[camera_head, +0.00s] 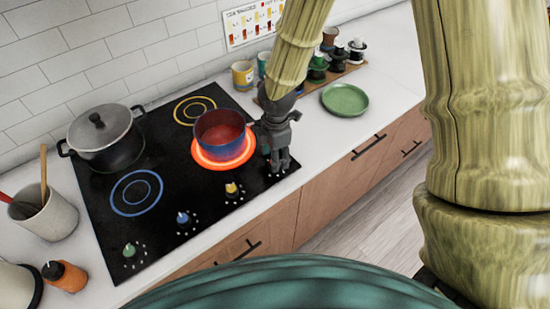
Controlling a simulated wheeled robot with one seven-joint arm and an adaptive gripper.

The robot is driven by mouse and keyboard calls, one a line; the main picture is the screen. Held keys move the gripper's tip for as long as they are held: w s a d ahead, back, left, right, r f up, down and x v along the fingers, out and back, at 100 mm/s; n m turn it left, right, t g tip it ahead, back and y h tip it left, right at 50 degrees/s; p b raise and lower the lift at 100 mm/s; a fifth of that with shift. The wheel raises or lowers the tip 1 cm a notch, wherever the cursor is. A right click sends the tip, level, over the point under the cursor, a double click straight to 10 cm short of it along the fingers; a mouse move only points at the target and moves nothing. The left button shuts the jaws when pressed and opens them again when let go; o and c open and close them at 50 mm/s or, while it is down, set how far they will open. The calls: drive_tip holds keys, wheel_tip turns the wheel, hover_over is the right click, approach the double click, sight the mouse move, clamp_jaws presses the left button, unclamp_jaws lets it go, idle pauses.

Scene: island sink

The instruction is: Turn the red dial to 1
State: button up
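The black cooktop (155,235) has a row of dials along its front edge: a green dial (129,249), a blue dial (183,217) and a yellow dial (232,188). The red dial does not show; the spot at the right end of the row is covered by my gripper. My gripper (281,166) points down there, with its fingertips at or just above the cooktop. Whether its fingers are spread or closed, or touch the dial, is too small to tell. The red-ringed burner (224,161) glows orange-red under a small blue pot with a red inside (221,130).
A lidded grey pot (104,140) stands on the back left of the cooktop. The blue burner ring (136,193) and yellow ring (194,110) are bare. A utensil crock (47,217) is at left.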

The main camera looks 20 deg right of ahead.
wheel_tip(320, 180, up, 10)
drive_tip(key=shift+s, duration=0.25)
drive_tip(key=shift+f, duration=0.1)
idle(0.5)
